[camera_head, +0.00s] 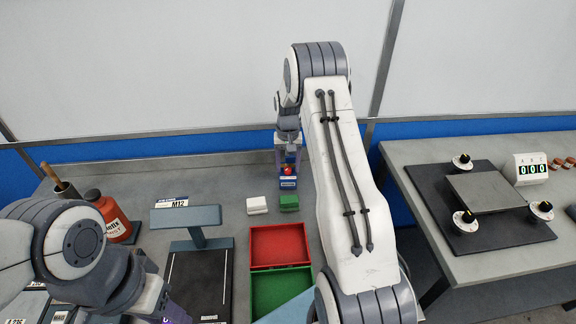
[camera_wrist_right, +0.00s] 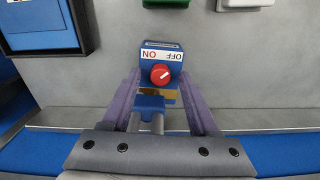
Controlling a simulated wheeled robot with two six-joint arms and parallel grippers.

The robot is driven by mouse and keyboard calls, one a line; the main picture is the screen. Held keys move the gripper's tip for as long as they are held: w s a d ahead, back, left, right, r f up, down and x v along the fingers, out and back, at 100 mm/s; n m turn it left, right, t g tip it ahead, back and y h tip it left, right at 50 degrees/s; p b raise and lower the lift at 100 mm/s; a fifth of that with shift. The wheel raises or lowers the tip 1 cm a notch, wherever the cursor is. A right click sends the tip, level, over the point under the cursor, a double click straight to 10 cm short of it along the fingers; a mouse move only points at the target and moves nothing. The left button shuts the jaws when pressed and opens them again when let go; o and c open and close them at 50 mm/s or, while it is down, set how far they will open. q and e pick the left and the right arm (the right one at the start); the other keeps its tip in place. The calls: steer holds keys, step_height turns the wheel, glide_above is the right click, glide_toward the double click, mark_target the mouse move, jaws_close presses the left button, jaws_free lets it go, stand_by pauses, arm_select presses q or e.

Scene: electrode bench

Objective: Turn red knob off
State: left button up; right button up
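In the head view the red knob (camera_head: 288,169) shows at the back of the bench, under my right gripper (camera_head: 288,163). My left arm is at the lower left; its fingertips are not visible.
A green block (camera_head: 289,201) and a white block (camera_head: 257,205) lie in front of the box. Red (camera_head: 252,250) and green trays (camera_head: 254,290) stand nearer. A red bottle (camera_head: 112,217) is at the left. A side table (camera_head: 430,151) holds a plate with dials.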

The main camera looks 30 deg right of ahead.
mark_target(288, 168)
step_height(288, 168, up, 10)
steer(key=b, duration=0.1)
steer(key=shift+r, duration=0.25)
stand_by(0.7)
